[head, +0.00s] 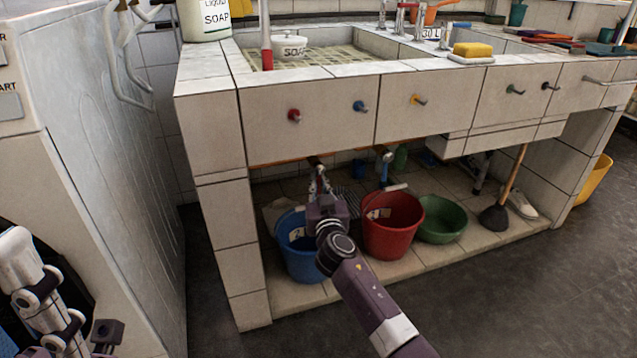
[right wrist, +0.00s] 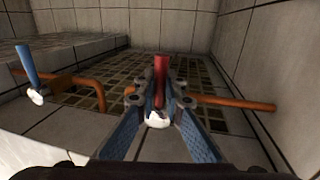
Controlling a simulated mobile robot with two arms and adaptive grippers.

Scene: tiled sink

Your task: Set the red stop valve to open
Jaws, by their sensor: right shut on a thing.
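The red stop valve's lever (right wrist: 161,72) stands upright between my right gripper's fingers in the right wrist view. It sits over an orange pipe and a pale valve body (right wrist: 157,118). My right gripper (right wrist: 161,98) is shut on this lever. In the head view my right gripper (head: 318,178) reaches under the sink counter, above the blue bucket, and hides most of the valve. Parts of my left arm and gripper (head: 45,300) show at the lower left, cut off by the frame edge; the state of its fingers is unclear.
A blue-handled valve (right wrist: 27,68) is to the left on another orange pipe; it also shows in the head view (head: 386,168). A blue bucket (head: 298,262), red bucket (head: 393,235) and green basin (head: 442,218) stand below. The counter front (head: 308,122) overhangs my right gripper.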

